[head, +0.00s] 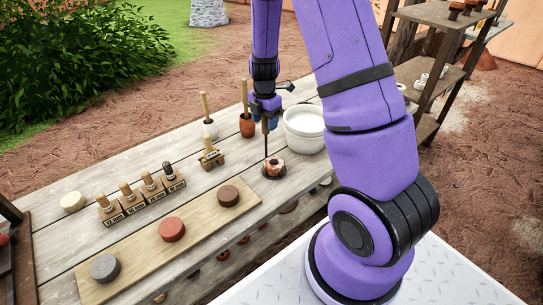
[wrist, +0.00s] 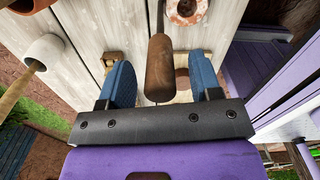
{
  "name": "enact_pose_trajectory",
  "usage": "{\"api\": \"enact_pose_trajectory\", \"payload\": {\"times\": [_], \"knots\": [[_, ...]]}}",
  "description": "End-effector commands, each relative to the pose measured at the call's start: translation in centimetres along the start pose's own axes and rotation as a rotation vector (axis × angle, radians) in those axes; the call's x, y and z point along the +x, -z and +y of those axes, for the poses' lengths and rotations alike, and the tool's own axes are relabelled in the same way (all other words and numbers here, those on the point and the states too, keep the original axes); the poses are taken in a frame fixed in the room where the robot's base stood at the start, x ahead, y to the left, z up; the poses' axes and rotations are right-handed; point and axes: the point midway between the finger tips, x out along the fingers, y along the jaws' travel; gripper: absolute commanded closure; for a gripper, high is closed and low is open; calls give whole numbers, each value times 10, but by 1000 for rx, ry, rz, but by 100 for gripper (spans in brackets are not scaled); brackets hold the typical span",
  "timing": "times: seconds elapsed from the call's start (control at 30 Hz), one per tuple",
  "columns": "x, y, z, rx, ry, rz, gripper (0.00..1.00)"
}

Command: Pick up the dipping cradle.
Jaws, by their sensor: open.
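The dipping cradle appears to be the tool with an upright brown wooden handle (wrist: 160,68) and a thin rod. In the head view its rod (head: 266,145) runs down to the table beside a speckled reddish-white ring (head: 275,164). The ring also shows at the top of the wrist view (wrist: 187,12). Whether the ring rests on the cradle's foot, I cannot tell. My gripper (head: 265,104) is above the table at the handle. In the wrist view its blue fingers (wrist: 161,84) are open on either side of the handle, with gaps showing.
A white bowl (head: 305,128) stands close right of my gripper. A terracotta pot (head: 247,125) and a pale pot (head: 209,129), both with upright sticks, stand to its left. A small wooden stand (head: 211,158), labelled stamps (head: 132,199) and a board (head: 130,253) with three discs lie nearer.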

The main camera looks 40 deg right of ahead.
Motion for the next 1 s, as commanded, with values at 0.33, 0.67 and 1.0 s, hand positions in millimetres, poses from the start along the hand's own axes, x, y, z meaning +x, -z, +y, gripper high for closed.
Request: {"api": "enact_pose_trajectory", "payload": {"times": [0.33, 0.67, 1.0], "knots": [[15, 0, 0, 1, 0, 0, 42], [15, 0, 0, 1, 0, 0, 97], [12, -1, 0, 1, -3, -1, 97]]}}
